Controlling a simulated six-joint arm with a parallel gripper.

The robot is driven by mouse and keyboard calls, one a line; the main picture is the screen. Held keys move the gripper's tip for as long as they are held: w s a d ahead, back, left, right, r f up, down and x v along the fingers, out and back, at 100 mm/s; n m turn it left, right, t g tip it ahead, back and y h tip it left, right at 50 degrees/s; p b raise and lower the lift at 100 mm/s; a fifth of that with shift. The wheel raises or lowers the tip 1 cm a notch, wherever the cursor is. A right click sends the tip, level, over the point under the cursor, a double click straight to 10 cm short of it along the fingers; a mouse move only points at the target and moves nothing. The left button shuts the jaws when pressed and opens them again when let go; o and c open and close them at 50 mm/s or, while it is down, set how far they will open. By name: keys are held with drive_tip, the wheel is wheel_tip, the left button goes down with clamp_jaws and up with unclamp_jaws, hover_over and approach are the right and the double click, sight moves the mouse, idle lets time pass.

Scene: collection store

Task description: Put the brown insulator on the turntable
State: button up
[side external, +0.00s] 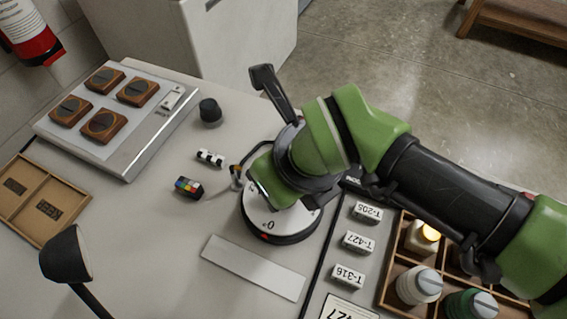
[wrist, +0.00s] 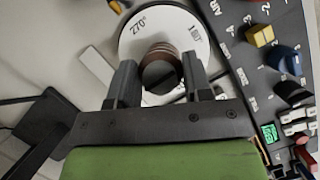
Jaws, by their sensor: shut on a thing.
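The brown insulator (wrist: 160,55) is between the two fingers of my gripper (wrist: 158,68) in the wrist view, seen end-on with a dark slotted end. My gripper is shut on it. The turntable (wrist: 136,33) is a white disc with degree marks, directly behind the insulator in that view. In the side external view the turntable (side external: 283,226) has a dark rim with a red mark, and my green wrist covers its upper part. The fingers and the insulator are mostly hidden there. I cannot tell whether the insulator touches the disc.
A wooden tray (side external: 383,290) with several insulators stands at the lower right, beside label blocks (side external: 358,242). A grey strip (side external: 254,267), a colour-patch block (side external: 188,187) and a black knob (side external: 210,111) lie around the turntable. A dark lamp (side external: 66,255) stands lower left. A control panel (wrist: 262,65) adjoins the turntable.

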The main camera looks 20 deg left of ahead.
drive_tip(key=shift+f, duration=0.1)
drive_tip(key=o, duration=1)
drive_tip(key=shift+c, duration=0.2)
drive_tip(key=shift+v, duration=1)
drive_tip(key=shift+s+d+r, duration=0.1)
drive_tip(key=shift+d+r, duration=0.1)
drive_tip(key=shift+r, duration=0.45)
drive_tip(key=v, duration=0.9)
